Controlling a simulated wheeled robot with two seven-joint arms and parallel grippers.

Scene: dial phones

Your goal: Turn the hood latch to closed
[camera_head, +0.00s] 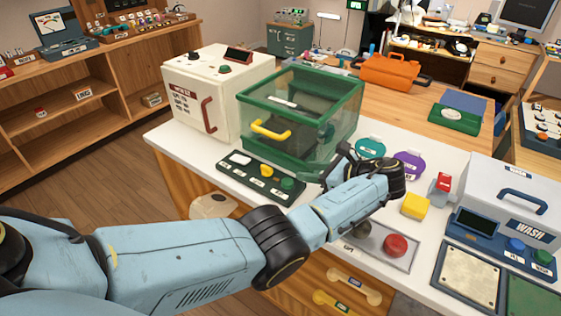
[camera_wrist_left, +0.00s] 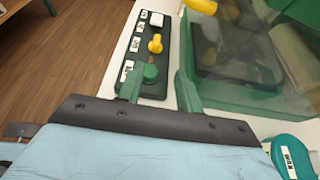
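The clear hood (camera_head: 300,105) has a green frame and a yellow handle (camera_head: 270,129); its front part shows at the upper right of the left wrist view. In front of it lies a dark green control panel (camera_head: 240,172) with a white rocker, a yellow knob (camera_head: 266,170) and a green round knob (camera_head: 288,184). The panel's labels are too small to read, so I cannot tell which control is the latch. My left gripper (camera_head: 328,168) is open and empty, just right of the panel. In the left wrist view its fingers (camera_wrist_left: 160,90) point at the green knob (camera_wrist_left: 150,73). My right gripper is out of view.
A cream machine (camera_head: 218,90) with a red handle stands left of the hood. Teal (camera_head: 370,147) and purple (camera_head: 408,165) discs, a yellow block (camera_head: 416,205) and a red button (camera_head: 395,245) lie around my left wrist. A wash unit (camera_head: 515,200) stands at the right.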

